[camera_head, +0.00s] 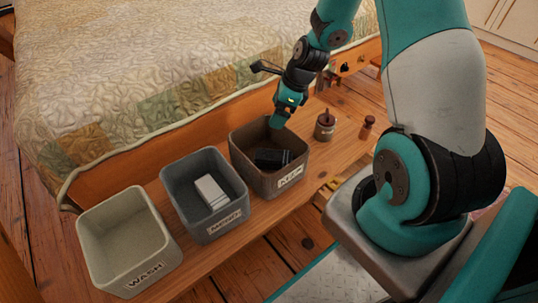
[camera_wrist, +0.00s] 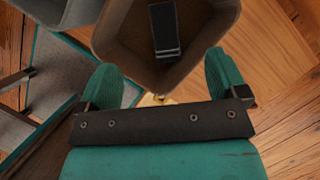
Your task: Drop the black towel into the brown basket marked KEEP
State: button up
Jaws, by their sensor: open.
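The black towel (camera_head: 268,158) lies folded inside the brown basket (camera_head: 262,181), whose front label appears to read KEEP. In the wrist view the towel (camera_wrist: 164,30), dark with pale stripes at one end, rests in the basket (camera_wrist: 113,40). My gripper (camera_head: 278,122) is above the basket's far side. Its two teal fingers are spread apart with nothing between them, and they show in the wrist view (camera_wrist: 163,62) clear of the towel.
A grey MEND basket (camera_head: 219,232) holding a pale folded cloth (camera_head: 211,192) and an empty cream WASH basket (camera_head: 98,255) stand to the left on the wooden bench (camera_head: 315,177). A brown jar (camera_head: 325,126) and small wooden piece (camera_head: 367,127) stand right. The bed (camera_head: 150,70) is behind.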

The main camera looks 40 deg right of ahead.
jog(key=p+v, duration=0.3)
jog(key=v, duration=0.8)
jog(key=s+a+r+n+g+y, duration=0.1)
jog(key=s+a+r+n, duration=0.1)
jog(key=a+r+n, duration=0.45)
jog(key=s+a+r+n, duration=0.2)
jog(key=a+r+n, duration=0.2)
jog(key=a+n, duration=0.55)
jog(key=s+a+r+n+g, duration=0.1)
jog(key=s+a+r+n, duration=0.2)
jog(key=s+a+n, duration=0.35)
jog(key=s+a+r+n+g, duration=0.1)
jog(key=s+a+r+n, duration=0.25)
jog(key=s+n, duration=0.5)
notch_tip(320, 180, up, 26)
jog(key=n+p, duration=0.2)
jog(key=p, duration=2.5)
jog(key=shift+w+n, duration=0.25)
jog(key=shift+n, duration=0.05)
